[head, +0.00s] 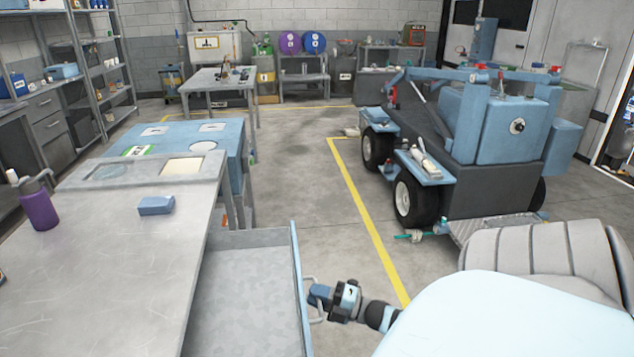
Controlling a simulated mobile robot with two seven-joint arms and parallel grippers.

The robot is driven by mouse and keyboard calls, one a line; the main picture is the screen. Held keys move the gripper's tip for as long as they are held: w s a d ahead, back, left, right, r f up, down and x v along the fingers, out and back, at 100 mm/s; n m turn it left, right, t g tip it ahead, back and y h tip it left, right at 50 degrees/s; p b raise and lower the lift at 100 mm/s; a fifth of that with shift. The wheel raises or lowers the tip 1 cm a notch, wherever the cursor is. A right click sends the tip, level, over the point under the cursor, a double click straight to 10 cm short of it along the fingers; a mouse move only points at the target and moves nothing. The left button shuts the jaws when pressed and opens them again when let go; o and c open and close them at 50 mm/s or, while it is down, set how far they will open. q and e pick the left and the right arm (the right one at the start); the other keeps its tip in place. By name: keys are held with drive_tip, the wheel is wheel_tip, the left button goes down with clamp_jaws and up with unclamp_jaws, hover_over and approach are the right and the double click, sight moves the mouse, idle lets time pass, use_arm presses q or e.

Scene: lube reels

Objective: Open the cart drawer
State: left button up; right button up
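The cart drawer (250,285) stands pulled out from the right side of the metal-topped cart (110,265). Its grey inside shows and looks empty. Its blue front panel (299,285) faces right and carries a metal loop handle (313,281). My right gripper (318,297) comes in from the right, with its blue fingers at the handle. The fingers appear closed around the handle bar, and the fingertips are partly hidden by it. My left gripper is not in view.
A purple bottle (39,207) and a blue box (156,205) stand on the cart top. A blue table (190,135) is behind it. A blue wheeled vehicle (480,140) stands at right, with a grey ribbed seat (540,248) nearer.

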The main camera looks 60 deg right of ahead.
drive_tip(key=v, duration=1.3)
drive_tip(key=shift+s+b, duration=0.3)
drive_tip(key=shift+s, duration=0.1)
drive_tip(key=shift+f, duration=0.1)
